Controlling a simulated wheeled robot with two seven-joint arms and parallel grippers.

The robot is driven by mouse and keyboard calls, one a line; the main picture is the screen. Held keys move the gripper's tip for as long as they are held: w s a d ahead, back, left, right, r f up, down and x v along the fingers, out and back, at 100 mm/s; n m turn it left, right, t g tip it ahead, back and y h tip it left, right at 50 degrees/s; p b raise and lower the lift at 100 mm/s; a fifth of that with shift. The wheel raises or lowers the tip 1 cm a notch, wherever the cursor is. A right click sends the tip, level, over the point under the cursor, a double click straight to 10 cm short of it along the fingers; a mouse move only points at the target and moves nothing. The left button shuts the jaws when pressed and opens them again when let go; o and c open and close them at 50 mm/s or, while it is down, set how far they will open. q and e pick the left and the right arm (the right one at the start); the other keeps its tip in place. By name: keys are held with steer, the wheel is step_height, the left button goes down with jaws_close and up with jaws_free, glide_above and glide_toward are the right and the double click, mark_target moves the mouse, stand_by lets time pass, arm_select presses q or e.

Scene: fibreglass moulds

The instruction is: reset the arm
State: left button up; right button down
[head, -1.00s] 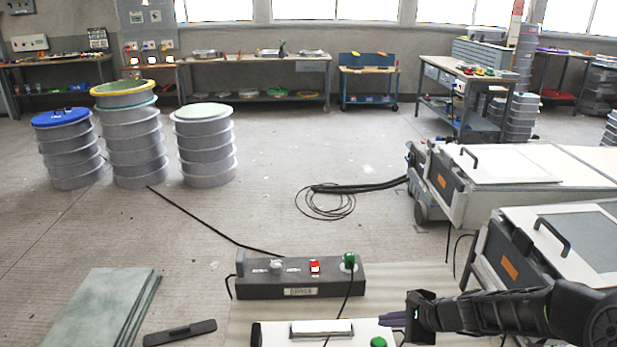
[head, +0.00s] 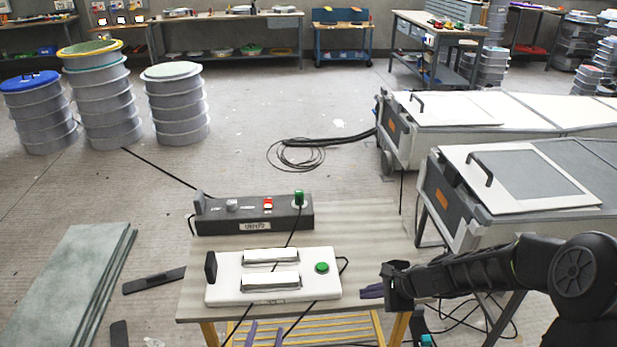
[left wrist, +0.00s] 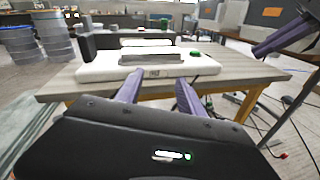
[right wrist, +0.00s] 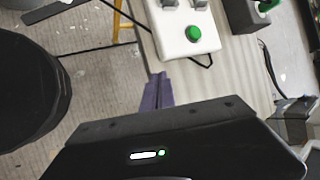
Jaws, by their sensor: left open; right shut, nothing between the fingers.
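My right arm comes in from the right of the head view. Its gripper (head: 372,291) has its purple fingers together and empty, over the right side of the table, apart from the white box (head: 222,290). The shut fingers also show in the right wrist view (right wrist: 157,92). My left gripper (head: 264,335) shows only its purple fingertips at the bottom edge of the head view. In the left wrist view its fingers (left wrist: 160,92) are spread and empty, pointing at the front of the white box. The white box carries two silver bars and a green button (head: 321,267).
The wooden table (head: 350,230) has yellow legs. A dark grey control box (head: 254,223) with red and green switches stands behind the white box. White-topped machines (head: 500,180) stand at the right. Grey-green sheets (head: 65,285) lie at the left. Black cables cross the table.

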arm_select(q)
steer(key=s+d+f+m+g+h, duration=0.65)
steer(key=s+d+f+m, duration=0.35)
steer(key=m, duration=0.4)
arm_select(e)
steer(key=s+a+f+n+g+h, duration=0.25)
steer(key=s+f+n, duration=0.45)
steer(key=s+f, duration=0.9)
arm_select(q)
steer(key=s+a+f+m+g+y, duration=0.2)
steer(key=s+m+g, duration=0.3)
steer(key=m, duration=0.3)
steer(key=s+a+f+m+g+y, duration=0.2)
steer(key=s+a+m+g, duration=0.3)
steer(key=m, duration=0.3)
steer(key=shift+s+f+m, duration=0.4)
steer(key=shift+s+f, duration=0.1)
steer(key=shift+f, duration=0.2)
arm_select(e)
steer(key=s+a+f+n+g, duration=0.1)
steer(key=s+a+n, duration=0.1)
steer(key=s, duration=0.5)
steer(key=s+a+f+n+g, duration=0.1)
steer(key=s+a+f+n, duration=0.1)
steer(key=s+n, duration=0.3)
steer(key=s+a, duration=0.1)
steer(key=s, duration=0.1)
steer(key=shift+s+n+y, duration=0.3)
steer(key=shift+y, duration=0.05)
